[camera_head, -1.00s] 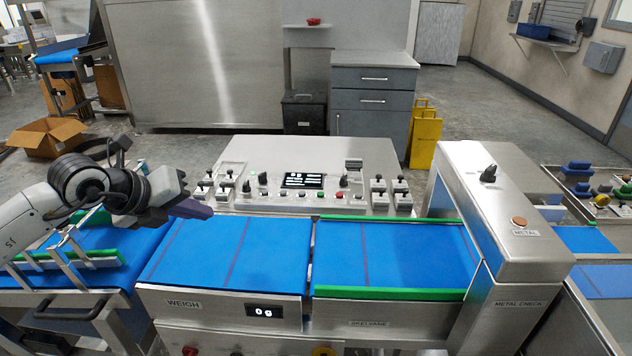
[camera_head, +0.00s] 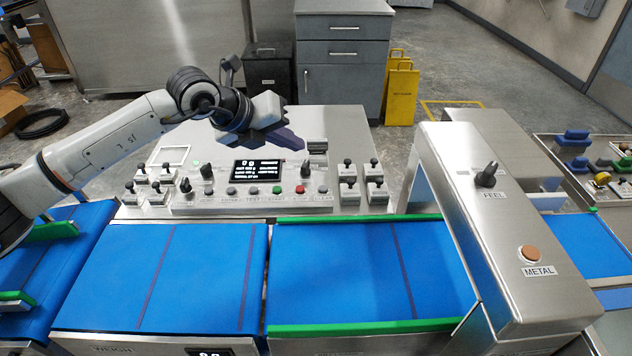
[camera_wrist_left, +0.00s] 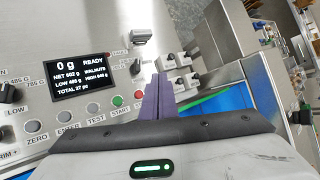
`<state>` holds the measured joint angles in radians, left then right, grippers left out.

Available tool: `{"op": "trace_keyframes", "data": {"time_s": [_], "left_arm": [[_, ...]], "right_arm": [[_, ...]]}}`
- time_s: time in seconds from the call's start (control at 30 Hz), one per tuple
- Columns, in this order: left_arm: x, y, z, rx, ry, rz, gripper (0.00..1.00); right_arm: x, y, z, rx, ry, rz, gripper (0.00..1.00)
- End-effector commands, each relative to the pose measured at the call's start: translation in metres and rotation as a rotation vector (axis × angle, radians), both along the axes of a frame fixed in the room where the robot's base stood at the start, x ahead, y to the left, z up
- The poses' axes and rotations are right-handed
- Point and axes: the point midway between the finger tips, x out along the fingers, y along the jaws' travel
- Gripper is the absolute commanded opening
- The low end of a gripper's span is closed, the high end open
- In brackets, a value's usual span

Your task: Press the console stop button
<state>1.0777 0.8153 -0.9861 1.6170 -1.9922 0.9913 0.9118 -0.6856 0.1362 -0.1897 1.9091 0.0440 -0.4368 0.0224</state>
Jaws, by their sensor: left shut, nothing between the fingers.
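The stop button is the small red button (camera_head: 300,189) on the console panel (camera_head: 345,135), just right of the green start button (camera_head: 277,190) in the head view. In the left wrist view the red stop button (camera_wrist_left: 139,97) shows just left of my purple fingers, with the green start button (camera_wrist_left: 117,100) beside it. My left gripper (camera_head: 292,139) is shut and empty, held above the rear of the console, behind the button row in the head view. It also shows in the left wrist view (camera_wrist_left: 158,98). No contact with the button is visible. My right gripper is out of view.
The console screen (camera_head: 258,170) reads 0 g and READY in the wrist view. Toggles and knobs (camera_head: 348,193) flank the button row. Blue belts (camera_head: 365,265) with green rails lie in front. The metal-check housing (camera_head: 500,220) stands to the right.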

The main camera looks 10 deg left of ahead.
Motion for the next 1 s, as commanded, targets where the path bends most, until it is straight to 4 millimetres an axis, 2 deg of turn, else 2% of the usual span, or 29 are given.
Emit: {"op": "trace_keyframes", "data": {"time_s": [0.27, 0.47, 0.87, 1.0], "left_arm": [[0.001, -0.004, -0.001, 0.000, 0.000, -0.006, 0.00], [0.001, -0.004, -0.009, 0.000, 0.001, -0.006, 0.00], [0.001, -0.003, -0.061, 0.001, 0.002, -0.005, 0.00], [0.001, -0.004, -0.081, -0.001, 0.000, -0.005, 0.00]], "right_arm": [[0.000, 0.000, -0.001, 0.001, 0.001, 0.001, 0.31], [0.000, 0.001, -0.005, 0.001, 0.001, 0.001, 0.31], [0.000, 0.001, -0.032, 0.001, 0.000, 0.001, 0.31], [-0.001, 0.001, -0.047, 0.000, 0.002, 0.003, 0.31]]}}
